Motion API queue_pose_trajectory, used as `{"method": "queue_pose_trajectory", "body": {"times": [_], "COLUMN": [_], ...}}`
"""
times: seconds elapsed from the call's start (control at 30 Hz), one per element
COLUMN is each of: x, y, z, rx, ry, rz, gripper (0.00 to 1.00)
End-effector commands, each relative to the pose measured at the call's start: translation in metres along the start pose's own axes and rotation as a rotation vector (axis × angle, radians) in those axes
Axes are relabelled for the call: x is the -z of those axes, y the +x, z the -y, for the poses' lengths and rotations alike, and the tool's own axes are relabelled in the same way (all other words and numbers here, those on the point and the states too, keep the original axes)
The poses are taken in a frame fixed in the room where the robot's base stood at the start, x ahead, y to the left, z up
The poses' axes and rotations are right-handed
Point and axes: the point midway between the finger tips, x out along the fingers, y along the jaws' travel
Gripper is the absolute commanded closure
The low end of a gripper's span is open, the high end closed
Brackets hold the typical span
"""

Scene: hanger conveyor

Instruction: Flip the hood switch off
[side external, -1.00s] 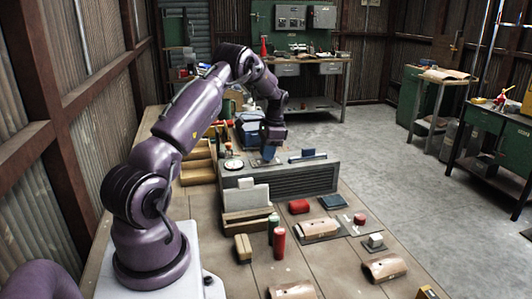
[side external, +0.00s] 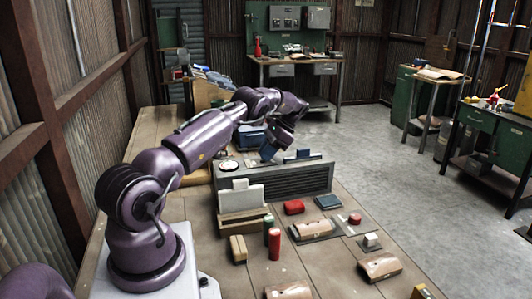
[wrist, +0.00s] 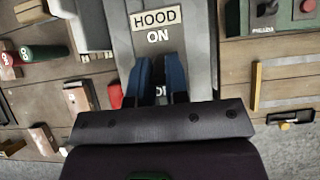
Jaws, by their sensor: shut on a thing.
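The hood switch panel is on top of a long grey slatted box (side external: 285,181) on the bench. In the wrist view its HOOD label (wrist: 155,18) is at the top, with the ON mark (wrist: 157,36) below it. The OFF mark (wrist: 160,91) is partly hidden between my fingers. My gripper (wrist: 160,66) has two blue fingers, slightly apart, over the panel between ON and OFF. It is shut on the hood switch, whose lever is mostly hidden between the fingers. In the side view my gripper (side external: 268,153) leans down onto the box top from the upper right.
Brown cases (side external: 381,267) lie nearer. A pale block in a wooden holder (side external: 241,222) stands at the box's left.

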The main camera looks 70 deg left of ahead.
Motion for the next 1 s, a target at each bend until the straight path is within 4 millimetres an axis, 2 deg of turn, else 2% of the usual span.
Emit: {"method": "queue_pose_trajectory", "body": {"times": [0.23, 0.27, 0.37, 0.73, 1.0], "x": [-0.001, -0.001, -0.001, 0.0, 0.0], "y": [-0.001, -0.001, -0.001, -0.003, -0.027], "z": [0.0, 0.0, 0.0, 0.0, 0.001], "rx": [0.001, 0.001, 0.001, 0.0, 0.003], "ry": [-0.001, -0.001, 0.0, 0.0, 0.0], "rz": [0.0, 0.0, 0.0, 0.0, -0.003], "gripper": [1.0, 0.83, 0.6, 0.6, 0.6]}}
